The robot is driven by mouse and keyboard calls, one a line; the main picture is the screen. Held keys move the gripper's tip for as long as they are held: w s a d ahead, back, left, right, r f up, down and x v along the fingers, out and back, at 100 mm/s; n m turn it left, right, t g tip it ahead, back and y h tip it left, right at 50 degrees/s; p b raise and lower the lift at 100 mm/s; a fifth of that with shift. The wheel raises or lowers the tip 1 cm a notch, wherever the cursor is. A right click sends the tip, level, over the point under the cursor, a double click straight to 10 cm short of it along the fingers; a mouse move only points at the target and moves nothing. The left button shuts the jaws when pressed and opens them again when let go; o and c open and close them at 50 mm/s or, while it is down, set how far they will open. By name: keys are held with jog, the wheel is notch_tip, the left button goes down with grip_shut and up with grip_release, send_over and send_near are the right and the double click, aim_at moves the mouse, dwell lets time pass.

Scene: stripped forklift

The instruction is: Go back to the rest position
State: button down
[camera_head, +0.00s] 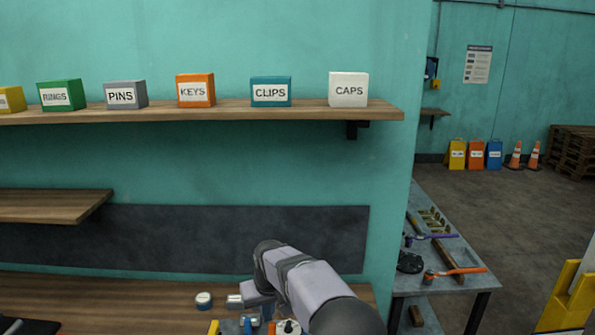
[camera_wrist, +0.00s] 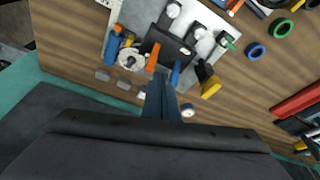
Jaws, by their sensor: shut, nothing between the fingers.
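My gripper (camera_wrist: 163,86) shows in the wrist view as two dark fingers pressed together with nothing between them. It points down over a wooden bench (camera_wrist: 88,44) and sits just in front of a grey plate with small parts. In the head view my grey arm rises from the bottom edge over the bench (camera_head: 150,306), and the fingertips are hard to make out there. An orange piece (camera_wrist: 153,58) and a blue piece (camera_wrist: 175,72) appear close to the fingertips. I cannot tell how high the fingers are above them.
A shelf (camera_head: 230,110) carries labelled boxes, including the white CAPS box (camera_head: 348,90). A lower shelf (camera_head: 50,204) juts out at left. A round white-topped item (camera_head: 204,300) stands on the bench. A side table (camera_head: 455,270) with tools is at right. Open floor lies beyond it.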

jog(key=s+d+m+b, duration=0.1)
jog(key=s+d+b, duration=0.1)
jog(key=s+d, duration=0.7)
jog(key=s+d+f+m+g+b, duration=0.1)
jog(key=s+d, duration=0.3)
jog(key=s, duration=0.4)
jog(key=s+d+f+m+g+b, duration=0.1)
jog(key=s+d+f, duration=0.2)
jog(key=s+d, duration=0.2)
jog(key=s+d+f+m+g+h+b, duration=0.1)
jog(key=s+d+f, duration=0.2)
jog(key=s, duration=0.8)
jog(key=shift+s+d, duration=0.25)
jog(key=shift+d, duration=0.7)
jog(key=shift+f, duration=0.1)
